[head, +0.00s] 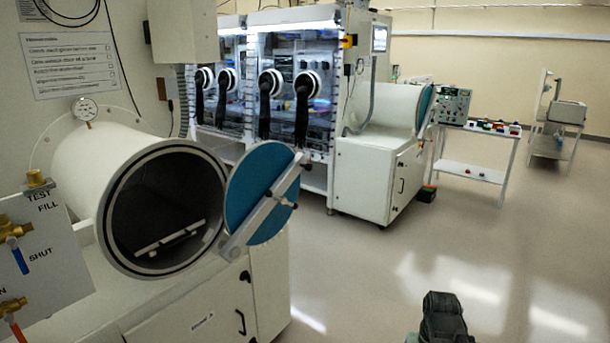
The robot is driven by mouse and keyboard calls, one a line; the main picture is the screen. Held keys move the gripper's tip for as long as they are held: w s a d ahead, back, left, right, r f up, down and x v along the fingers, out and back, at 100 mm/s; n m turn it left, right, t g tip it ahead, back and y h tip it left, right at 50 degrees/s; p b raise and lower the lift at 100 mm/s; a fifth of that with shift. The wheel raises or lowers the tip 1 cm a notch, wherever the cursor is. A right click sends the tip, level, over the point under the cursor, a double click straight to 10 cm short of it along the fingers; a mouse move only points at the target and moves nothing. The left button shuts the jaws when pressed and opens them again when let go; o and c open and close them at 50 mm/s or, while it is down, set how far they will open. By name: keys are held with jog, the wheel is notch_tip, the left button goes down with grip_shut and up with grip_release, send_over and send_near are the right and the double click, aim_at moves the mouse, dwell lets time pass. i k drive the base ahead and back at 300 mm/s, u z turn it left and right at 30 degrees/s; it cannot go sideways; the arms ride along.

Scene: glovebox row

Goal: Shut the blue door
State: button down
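The near blue door (262,195) is a round disc with a grey bar and handle across its face. It stands open to the right of the round mouth of a white cylindrical chamber (85,165). The chamber mouth is uncovered, and its dark inside holds a light tray (170,240). A dark part of my arm shows at the bottom edge, right of centre, well apart from the door. I see no gripper fingers there.
A valve panel (45,260) stands at the left front, and a white cabinet sits below the chamber. A farther chamber (392,104) also has a blue door (425,106). Carts (478,160) stand behind. The floor (360,260) at centre and right is clear.

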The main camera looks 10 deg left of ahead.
aim_at(250, 219)
jog(key=i, duration=0.7)
jog(key=u, duration=1.6)
jog(key=i, duration=0.5)
